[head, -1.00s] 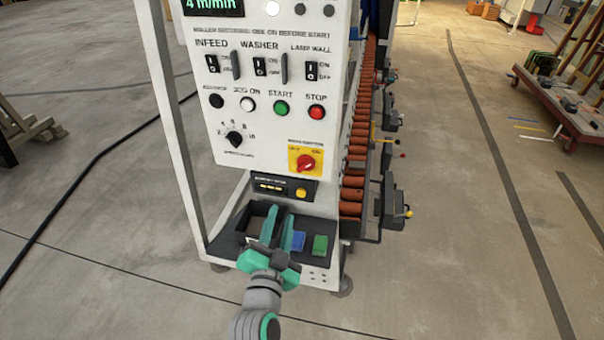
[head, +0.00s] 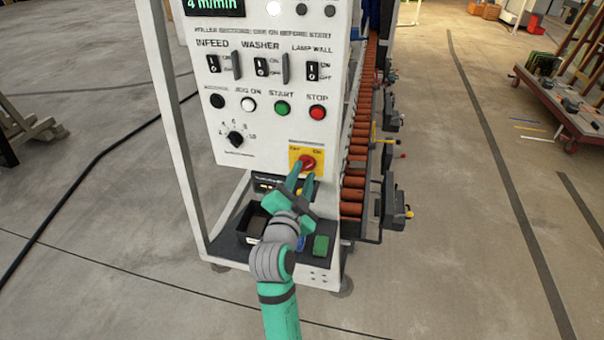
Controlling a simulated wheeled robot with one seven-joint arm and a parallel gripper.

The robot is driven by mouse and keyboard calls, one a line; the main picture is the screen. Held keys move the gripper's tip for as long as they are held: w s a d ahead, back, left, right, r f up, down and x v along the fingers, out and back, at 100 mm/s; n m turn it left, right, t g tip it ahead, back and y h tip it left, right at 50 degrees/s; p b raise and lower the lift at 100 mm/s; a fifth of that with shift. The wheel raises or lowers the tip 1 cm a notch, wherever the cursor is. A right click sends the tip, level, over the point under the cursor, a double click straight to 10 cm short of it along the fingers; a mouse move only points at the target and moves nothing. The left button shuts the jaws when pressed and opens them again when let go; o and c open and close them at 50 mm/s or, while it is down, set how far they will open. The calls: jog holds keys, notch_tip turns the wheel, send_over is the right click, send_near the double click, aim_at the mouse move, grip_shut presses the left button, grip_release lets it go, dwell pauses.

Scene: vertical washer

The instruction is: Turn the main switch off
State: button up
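The main switch is a red rotary knob (head: 308,161) on a yellow plate (head: 295,153) low on the right of the white control panel. The plate has small labels that look like OFF at left and ON at right. My gripper (head: 301,176) is just below the knob, its two green fingers pointing up at it with a gap between them. The fingertips overlap the plate's lower edge. I cannot tell whether they touch the knob. Nothing shows between the fingers.
The white control panel (head: 270,130) carries black switches, buttons and a speed dial (head: 235,138). Below is a dark shelf (head: 225,245) with a black tray and a green block (head: 321,245). Orange rollers (head: 352,195) line the right side. Open floor lies on both sides.

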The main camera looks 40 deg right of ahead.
jog(key=shift+w+d, duration=0.35)
jog(key=shift+d, duration=0.05)
jog(key=shift+a, duration=0.1)
grip_shut()
jog(key=shift+n, duration=0.3)
jog(key=n, duration=0.3)
jog(key=shift+n, duration=0.3)
jog(key=n, duration=0.4)
jog(key=shift+n, duration=0.3)
jog(key=n, duration=0.4)
jog(key=shift+n, duration=2.5)
jog(key=shift+r, duration=0.1)
